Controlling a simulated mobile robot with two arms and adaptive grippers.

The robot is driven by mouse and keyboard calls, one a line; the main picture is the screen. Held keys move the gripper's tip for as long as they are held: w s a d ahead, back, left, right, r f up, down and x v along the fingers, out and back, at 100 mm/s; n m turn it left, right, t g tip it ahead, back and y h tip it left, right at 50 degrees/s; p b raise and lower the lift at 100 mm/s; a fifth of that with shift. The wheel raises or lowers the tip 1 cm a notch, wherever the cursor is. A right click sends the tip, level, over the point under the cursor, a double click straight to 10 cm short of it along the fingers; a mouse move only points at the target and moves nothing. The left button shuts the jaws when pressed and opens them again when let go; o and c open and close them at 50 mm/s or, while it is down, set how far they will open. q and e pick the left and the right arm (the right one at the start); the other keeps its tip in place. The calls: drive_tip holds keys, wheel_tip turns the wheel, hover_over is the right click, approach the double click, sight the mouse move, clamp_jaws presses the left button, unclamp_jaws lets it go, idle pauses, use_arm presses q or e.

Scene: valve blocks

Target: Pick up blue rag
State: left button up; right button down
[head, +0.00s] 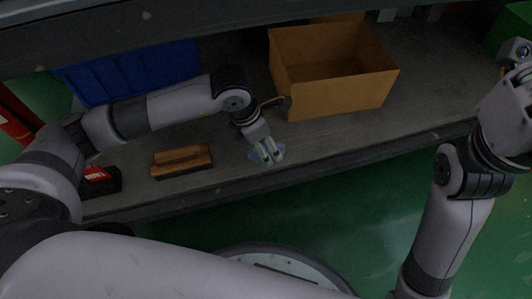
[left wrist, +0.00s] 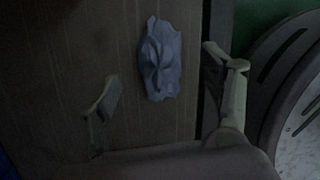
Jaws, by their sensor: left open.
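A crumpled blue rag (left wrist: 161,60) lies on the grey shelf near its front edge in the left wrist view. In the head view the rag (head: 253,156) shows only partly, behind the fingers of my left gripper (head: 268,153). In the left wrist view my left gripper (left wrist: 165,95) is open, with its fingers apart and the rag beyond and between them. I cannot tell whether a finger touches the rag. My right arm is raised at the right of the head view; its fingertips do not show.
On the shelf (head: 225,172) stand a blue bin (head: 130,72), an open cardboard box (head: 335,98), a wooden-backed brush (head: 181,161) and a black and red item (head: 98,179). An upper shelf edge (head: 110,32) runs above. Green floor (head: 385,180) lies in front.

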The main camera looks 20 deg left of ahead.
use_arm(q)
drive_tip(key=b+x, duration=0.1)
drive_tip(key=x, duration=0.1)
drive_tip(key=shift+f, duration=0.3)
drive_tip(key=shift+c, duration=0.4)
drive_tip(key=c, duration=1.1)
